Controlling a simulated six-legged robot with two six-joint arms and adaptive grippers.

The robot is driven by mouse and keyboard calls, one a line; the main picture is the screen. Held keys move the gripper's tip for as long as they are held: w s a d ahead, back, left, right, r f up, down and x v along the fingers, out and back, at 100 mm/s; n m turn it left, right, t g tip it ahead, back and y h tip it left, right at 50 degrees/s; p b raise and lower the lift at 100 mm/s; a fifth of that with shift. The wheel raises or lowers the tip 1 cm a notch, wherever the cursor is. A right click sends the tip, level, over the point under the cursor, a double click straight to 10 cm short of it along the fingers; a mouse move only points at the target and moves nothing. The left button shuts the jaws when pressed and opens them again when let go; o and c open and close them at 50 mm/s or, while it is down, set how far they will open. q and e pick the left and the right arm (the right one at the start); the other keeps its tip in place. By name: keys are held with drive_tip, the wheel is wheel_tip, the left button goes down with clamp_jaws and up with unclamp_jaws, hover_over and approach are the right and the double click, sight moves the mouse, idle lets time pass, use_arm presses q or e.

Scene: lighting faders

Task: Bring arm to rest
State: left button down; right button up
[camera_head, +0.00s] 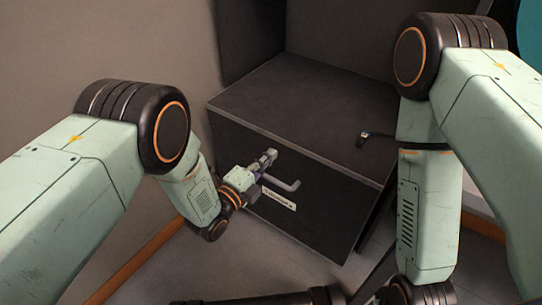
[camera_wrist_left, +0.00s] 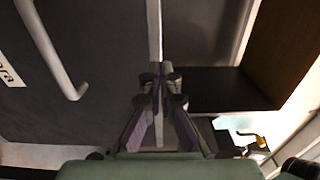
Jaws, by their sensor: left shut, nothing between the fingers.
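My left arm comes in from the left, bent at a black joint with an orange ring. My left gripper (camera_head: 267,156) is in front of the face of a dark cabinet (camera_head: 300,95), close to its grey bar handle (camera_head: 284,184). In the left wrist view its fingers (camera_wrist_left: 160,72) are shut with nothing between them, and the handle (camera_wrist_left: 64,60) is apart from them, to the left. My right arm hangs down at the right of the head view. Its gripper is outside the picture.
A white label (camera_head: 278,198) is on the cabinet face below the handle. A small dark object (camera_head: 375,135) lies on the cabinet top, which is otherwise clear. Grey walls stand behind and left. An orange-brown strip (camera_head: 150,250) runs along the floor at the left.

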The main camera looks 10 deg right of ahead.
use_arm(q)
drive_tip(key=p+v, duration=0.2)
drive_tip(key=v, duration=0.7)
drive_tip(key=shift+w, duration=0.15)
